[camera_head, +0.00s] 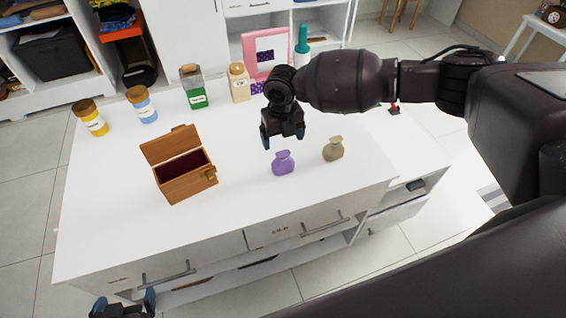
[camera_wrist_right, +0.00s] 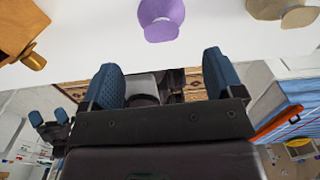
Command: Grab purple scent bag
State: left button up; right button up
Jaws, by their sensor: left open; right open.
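The purple scent bag (camera_head: 283,163) stands on the white table top, right of the wooden box. It also shows at the top of the right wrist view (camera_wrist_right: 161,18), beyond the fingertips and apart from them. My right gripper (camera_head: 282,138) is open and empty, above the table just behind the purple bag in the head view. Its two blue fingers show in the right wrist view (camera_wrist_right: 162,75) with nothing between them. My left gripper (camera_head: 125,305) is open and empty, low at the front left, below the table's front edge.
A tan scent bag (camera_head: 333,149) stands just right of the purple one. An open wooden box (camera_head: 185,178) is to the left. Several jars, including a green one (camera_head: 194,90), and a pink frame (camera_head: 268,50) line the back. The front left of the table (camera_head: 110,220) is clear.

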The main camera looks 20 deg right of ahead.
aim_at(283, 154)
jog(key=shift+w+d+f, duration=0.1)
jog(key=shift+f, duration=1.65)
jog(key=shift+w+d+f, duration=0.1)
jog(key=shift+f, duration=1.65)
jog(key=shift+s, duration=0.1)
jog(key=c, duration=1)
